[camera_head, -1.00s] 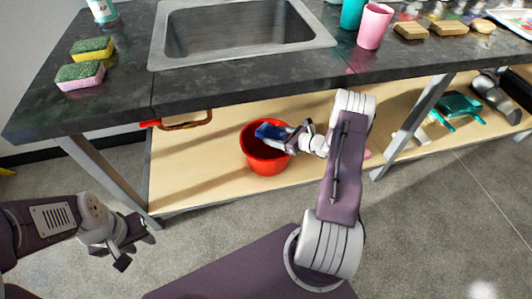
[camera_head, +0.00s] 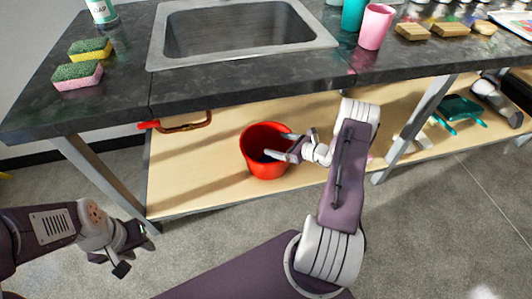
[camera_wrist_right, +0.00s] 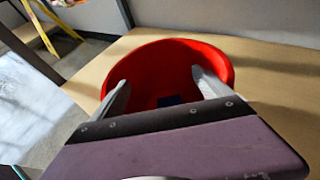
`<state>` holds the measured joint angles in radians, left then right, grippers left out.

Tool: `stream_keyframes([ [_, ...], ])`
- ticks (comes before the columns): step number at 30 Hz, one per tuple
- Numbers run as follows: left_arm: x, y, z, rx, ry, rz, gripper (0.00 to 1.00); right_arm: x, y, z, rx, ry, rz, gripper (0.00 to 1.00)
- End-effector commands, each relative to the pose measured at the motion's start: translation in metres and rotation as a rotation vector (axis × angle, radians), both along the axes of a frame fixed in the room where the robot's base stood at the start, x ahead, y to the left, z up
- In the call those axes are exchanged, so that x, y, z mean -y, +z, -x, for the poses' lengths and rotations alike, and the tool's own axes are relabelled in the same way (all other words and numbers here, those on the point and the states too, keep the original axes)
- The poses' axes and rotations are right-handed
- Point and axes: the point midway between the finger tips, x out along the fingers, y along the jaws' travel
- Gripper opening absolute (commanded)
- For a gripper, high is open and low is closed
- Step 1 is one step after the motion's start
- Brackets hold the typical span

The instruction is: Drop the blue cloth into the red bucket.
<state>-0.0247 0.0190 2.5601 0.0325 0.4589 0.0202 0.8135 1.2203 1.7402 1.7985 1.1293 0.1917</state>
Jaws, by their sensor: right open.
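The red bucket (camera_head: 252,165) stands upright on the wooden lower shelf under the sink counter; in the right wrist view it (camera_wrist_right: 168,50) opens between my fingers. My right gripper (camera_head: 278,146) is open and empty, its fingers over the bucket's mouth at the right rim; the fingers also show in the right wrist view (camera_wrist_right: 160,84). A small patch of the blue cloth (camera_wrist_right: 168,101) shows low inside the bucket in the right wrist view; the rest is hidden by my gripper and the bucket wall. My left gripper (camera_head: 132,250) is open and empty, above the floor at the left.
The counter (camera_head: 230,82) with a sink (camera_head: 240,35) overhangs the wooden shelf (camera_head: 200,180). Table legs stand at both sides. A teal dustpan (camera_head: 460,108) lies farther right on the shelf.

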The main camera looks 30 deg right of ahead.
Motion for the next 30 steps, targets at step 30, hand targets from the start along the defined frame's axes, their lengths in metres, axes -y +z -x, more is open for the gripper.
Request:
stream_keyframes([
  [30, 0.000, 0.039, 0.000, 0.000, 0.000, 0.000, 0.36, 0.030, 0.030, 0.062, 0.001, 0.001, 0.000, 0.88],
])
